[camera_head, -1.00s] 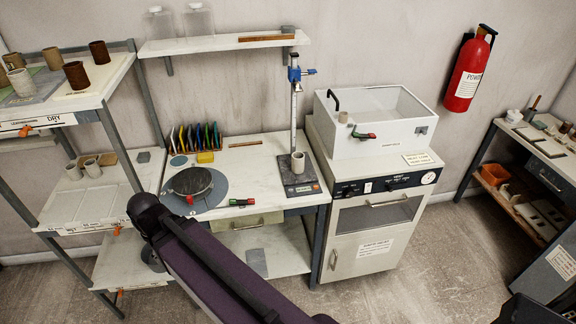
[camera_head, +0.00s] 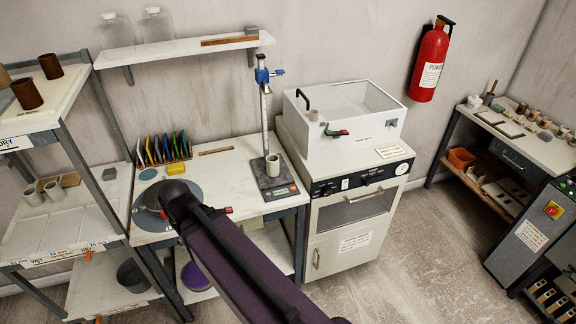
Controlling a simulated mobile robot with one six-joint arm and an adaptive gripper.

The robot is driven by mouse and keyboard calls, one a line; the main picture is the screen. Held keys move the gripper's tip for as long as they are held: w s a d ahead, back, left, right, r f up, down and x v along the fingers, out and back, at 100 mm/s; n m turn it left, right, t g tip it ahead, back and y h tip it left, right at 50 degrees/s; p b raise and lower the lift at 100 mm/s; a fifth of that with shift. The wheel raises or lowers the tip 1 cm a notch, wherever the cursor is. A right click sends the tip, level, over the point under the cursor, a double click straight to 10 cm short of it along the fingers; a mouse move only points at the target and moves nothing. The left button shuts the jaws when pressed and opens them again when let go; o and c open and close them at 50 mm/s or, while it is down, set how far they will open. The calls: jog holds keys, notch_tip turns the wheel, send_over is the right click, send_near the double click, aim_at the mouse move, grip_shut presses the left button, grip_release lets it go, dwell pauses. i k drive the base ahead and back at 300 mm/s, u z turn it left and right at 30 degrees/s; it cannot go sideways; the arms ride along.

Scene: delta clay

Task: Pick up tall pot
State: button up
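Several pots are in view, and I cannot tell for sure which is the tall pot. A pale grey pot (camera_head: 273,165) stands upright on the dark plate of the height gauge scale (camera_head: 276,187). Two dark brown pots (camera_head: 27,93) (camera_head: 50,66) stand on the upper left shelf. My purple and black arm reaches up from the bottom middle to the bench. My gripper does not show.
A white bench (camera_head: 228,172) holds a round turntable (camera_head: 150,196), partly hidden by my arm, and a rack of coloured tools (camera_head: 165,150). A white cabinet (camera_head: 352,222) stands right of it. Open floor (camera_head: 420,260) lies between it and the right-hand bench (camera_head: 530,148).

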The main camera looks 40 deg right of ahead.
aim_at(272, 164)
jog(key=z, duration=1.05)
jog(key=k, duration=0.9)
jog(key=u, duration=0.05)
jog(key=i, duration=0.6)
jog(key=z, duration=0.05)
